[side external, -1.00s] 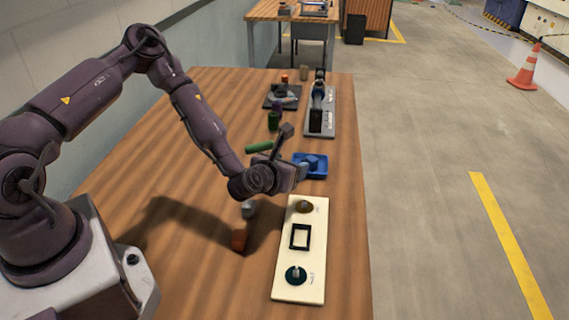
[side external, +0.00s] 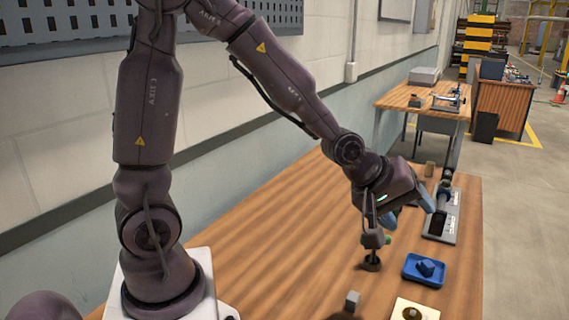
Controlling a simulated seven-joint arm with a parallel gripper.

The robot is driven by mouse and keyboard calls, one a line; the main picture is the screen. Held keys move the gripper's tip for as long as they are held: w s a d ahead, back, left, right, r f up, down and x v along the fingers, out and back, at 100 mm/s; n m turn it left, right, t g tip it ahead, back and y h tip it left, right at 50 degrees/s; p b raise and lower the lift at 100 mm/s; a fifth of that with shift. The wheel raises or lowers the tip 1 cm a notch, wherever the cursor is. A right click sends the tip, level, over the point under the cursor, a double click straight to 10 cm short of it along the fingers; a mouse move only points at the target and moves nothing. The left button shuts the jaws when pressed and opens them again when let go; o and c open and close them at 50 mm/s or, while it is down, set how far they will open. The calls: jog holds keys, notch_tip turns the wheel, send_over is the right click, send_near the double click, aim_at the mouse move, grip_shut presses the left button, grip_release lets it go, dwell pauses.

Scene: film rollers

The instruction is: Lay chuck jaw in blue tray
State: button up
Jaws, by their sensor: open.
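The blue tray (side external: 411,279) lies on the wooden table at the right. A small blocky blue piece (side external: 427,267) rests inside it; it may be the chuck jaw, but its shape is too small to be sure. My gripper (side external: 400,224) is open, with its fingers wide apart, above and to the left of the tray. I see nothing held between the fingers. The gripper is apart from the blue piece.
A dark round-based piece (side external: 370,265) stands below the near finger. A small grey block (side external: 352,299) is at the front, beside a cream panel (side external: 430,311). A grey fixture (side external: 441,224) stands behind the tray. The table's left part is clear.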

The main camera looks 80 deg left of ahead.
jog(key=s+a+r+m+g, duration=0.1)
jog(key=s+r+m, duration=0.3)
jog(key=s, duration=0.6)
jog(key=s+a+r+m+g, duration=0.1)
jog(key=s+r+m+g, duration=0.1)
jog(key=s+r+m, duration=0.3)
jog(key=s+m, duration=0.3)
jog(key=s, duration=0.2)
jog(key=shift+a+r+y, duration=0.25)
jog(key=shift+r+y, duration=0.05)
jog(key=shift+y, duration=0.1)
jog(key=shift+s, duration=0.1)
